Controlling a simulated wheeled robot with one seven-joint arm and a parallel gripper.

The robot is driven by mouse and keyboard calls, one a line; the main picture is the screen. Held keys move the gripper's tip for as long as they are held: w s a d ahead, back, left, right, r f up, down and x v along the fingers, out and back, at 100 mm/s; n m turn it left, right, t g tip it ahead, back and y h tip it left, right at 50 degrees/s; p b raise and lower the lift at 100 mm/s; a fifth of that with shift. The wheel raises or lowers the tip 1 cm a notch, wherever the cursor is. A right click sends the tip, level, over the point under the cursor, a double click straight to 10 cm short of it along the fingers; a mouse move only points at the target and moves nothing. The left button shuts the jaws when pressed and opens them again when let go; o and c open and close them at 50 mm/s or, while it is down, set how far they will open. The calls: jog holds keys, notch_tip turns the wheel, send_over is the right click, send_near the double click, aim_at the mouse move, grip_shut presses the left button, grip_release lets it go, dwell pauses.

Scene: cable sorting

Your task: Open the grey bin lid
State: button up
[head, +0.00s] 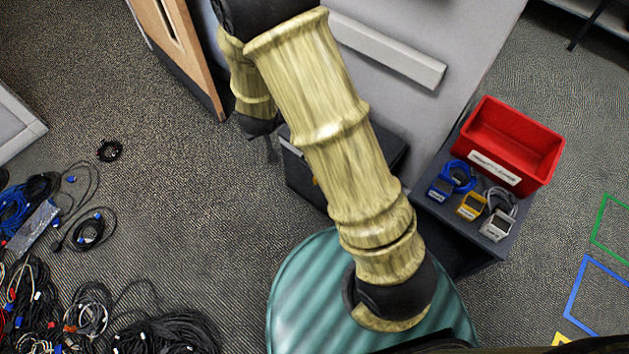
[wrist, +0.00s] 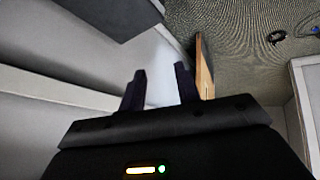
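A dark grey box (head: 301,172), which may be the grey bin, stands against the light grey partition in the head view. My arm crosses in front of it and hides much of it, so I cannot tell how its lid sits. My gripper shows in the wrist view (wrist: 160,82) with two dark fingers apart and nothing between them. In the head view the gripper itself is mostly hidden below my forearm, near the box's left side. A dark flat surface (wrist: 105,14) lies at the top left of the wrist view; I cannot tell whether it is the bin.
A light grey partition (head: 450,35) with a ledge (head: 390,52) stands behind the box. A wooden cabinet (head: 172,45) is at the left. A dark stand (head: 465,222) holds a red bin (head: 520,135) and small connector boxes. Tangled cables (head: 90,310) cover the lower-left carpet.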

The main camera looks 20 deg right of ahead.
notch_tip(320, 180, down, 18)
jog(key=a+n+t+h+b, duration=0.1)
jog(key=a+n+h+b, duration=0.1)
jog(key=h+b, duration=0.5)
jog(key=s+f+n+h+b, duration=0.1)
jog(key=s+f+h+b, duration=0.1)
jog(key=f+b, duration=0.3)
jog(key=s+d+f+n+t+h+b, duration=0.1)
jog(key=s+f+h+b, duration=0.1)
jog(key=s+f+b, duration=0.3)
notch_tip(320, 180, down, 2)
jog(key=shift+s+f+n, duration=0.15)
jog(key=shift+f+n, duration=0.05)
jog(key=shift+n, duration=0.1)
jog(key=b+x, duration=0.5)
jog(key=x, duration=1.2)
jog(key=shift+d+r, duration=0.1)
jog(key=shift+d, duration=0.15)
grip_shut()
